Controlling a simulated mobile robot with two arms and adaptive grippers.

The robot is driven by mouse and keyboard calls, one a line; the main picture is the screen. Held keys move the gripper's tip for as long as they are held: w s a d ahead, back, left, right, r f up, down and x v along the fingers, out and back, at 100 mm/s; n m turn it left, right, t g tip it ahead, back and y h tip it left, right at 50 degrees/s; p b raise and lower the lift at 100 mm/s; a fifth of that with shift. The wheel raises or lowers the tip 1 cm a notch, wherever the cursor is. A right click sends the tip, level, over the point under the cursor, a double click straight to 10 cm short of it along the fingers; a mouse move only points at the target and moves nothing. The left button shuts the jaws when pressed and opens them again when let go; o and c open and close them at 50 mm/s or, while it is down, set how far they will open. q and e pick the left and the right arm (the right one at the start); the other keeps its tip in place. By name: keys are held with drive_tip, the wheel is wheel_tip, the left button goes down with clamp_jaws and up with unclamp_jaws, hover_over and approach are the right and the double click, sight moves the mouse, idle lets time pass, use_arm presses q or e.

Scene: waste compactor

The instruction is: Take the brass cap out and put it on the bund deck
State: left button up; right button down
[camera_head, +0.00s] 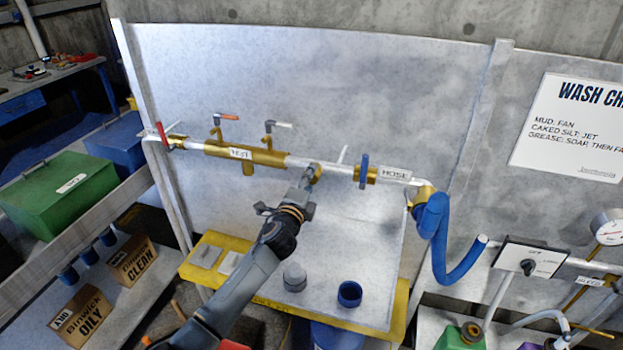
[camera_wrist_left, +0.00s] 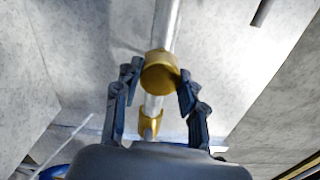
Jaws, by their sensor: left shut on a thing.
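A brass cap (camera_wrist_left: 160,74) sits between the two fingers of my left gripper (camera_wrist_left: 158,90) in the left wrist view. In the head view my left gripper (camera_head: 312,180) is at the pipe line in front of the grey panel, shut on the cap (camera_head: 317,174), which is partly hidden. The cap lines up with the pipe; I cannot tell whether it still touches it. The bund deck (camera_head: 385,325) is below, with a yellow rim and grey top. My right gripper is not in view.
A grey cup (camera_head: 294,277) and a blue cup (camera_head: 349,294) stand on the deck, with two pale plates (camera_head: 206,255) at its left. A blue hose (camera_head: 440,245) hangs at the right. Valve handles (camera_head: 276,125) stick out along the pipe. The deck between the cups and the panel looks clear.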

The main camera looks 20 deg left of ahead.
use_arm(q)
drive_tip(key=n, duration=0.2)
drive_tip(key=shift+n, duration=0.3)
drive_tip(key=shift+s, duration=0.55)
idle(0.5)
drive_tip(key=shift+s+a+p, duration=0.15)
drive_tip(key=shift+s+p, duration=0.75)
drive_tip(key=shift+s, duration=1.4)
